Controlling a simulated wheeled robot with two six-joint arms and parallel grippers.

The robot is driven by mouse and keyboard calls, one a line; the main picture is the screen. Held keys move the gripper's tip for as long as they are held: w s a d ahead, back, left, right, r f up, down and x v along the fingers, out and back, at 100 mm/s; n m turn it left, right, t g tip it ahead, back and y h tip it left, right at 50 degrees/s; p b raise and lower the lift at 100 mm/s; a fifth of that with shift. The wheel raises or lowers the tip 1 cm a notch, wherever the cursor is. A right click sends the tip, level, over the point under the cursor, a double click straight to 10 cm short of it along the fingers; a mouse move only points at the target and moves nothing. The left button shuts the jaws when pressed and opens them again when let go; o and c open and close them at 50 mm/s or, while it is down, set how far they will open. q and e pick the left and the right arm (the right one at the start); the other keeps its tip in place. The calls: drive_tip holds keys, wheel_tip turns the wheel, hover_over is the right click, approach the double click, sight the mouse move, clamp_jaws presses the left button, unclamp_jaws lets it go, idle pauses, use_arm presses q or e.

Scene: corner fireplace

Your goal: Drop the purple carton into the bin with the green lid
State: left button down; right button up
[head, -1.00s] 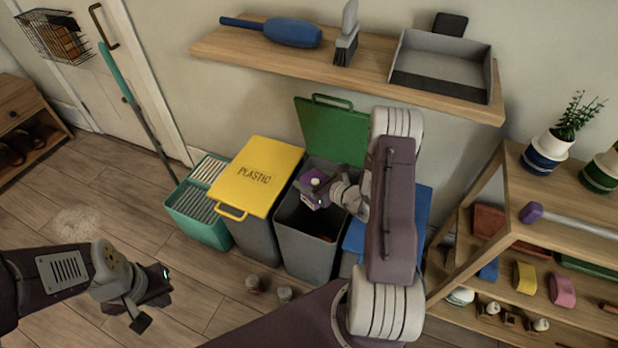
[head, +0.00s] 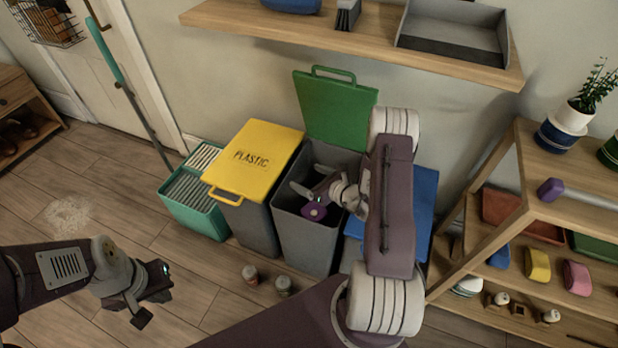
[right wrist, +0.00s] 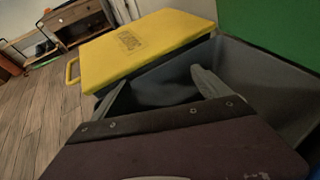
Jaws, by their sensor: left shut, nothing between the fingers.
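The bin with the green lid (head: 335,108) stands open, its lid tipped up against the wall and its grey body (head: 300,241) between two other bins. My right gripper (head: 310,180) is over its mouth, with the fingers spread and nothing between them. In the right wrist view the spread fingers (right wrist: 160,88) show the grey bin inside between them. The purple carton (head: 314,212), with a pale cap, is just below the gripper within the bin's opening; whether it is falling or resting cannot be told. My left gripper (head: 150,310) is shut and empty above the floor at left.
A yellow-lidded plastic bin (head: 255,160) stands left of it, and a blue-lidded bin (head: 422,200) right, partly behind my arm. A teal crate (head: 195,205) is further left. Two small jars (head: 266,279) stand on the floor in front. A wall shelf (head: 360,45) hangs above.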

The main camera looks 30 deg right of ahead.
drive_tip(key=p+v, duration=0.2)
drive_tip(key=v, duration=0.7)
drive_tip(key=shift+p, duration=0.3)
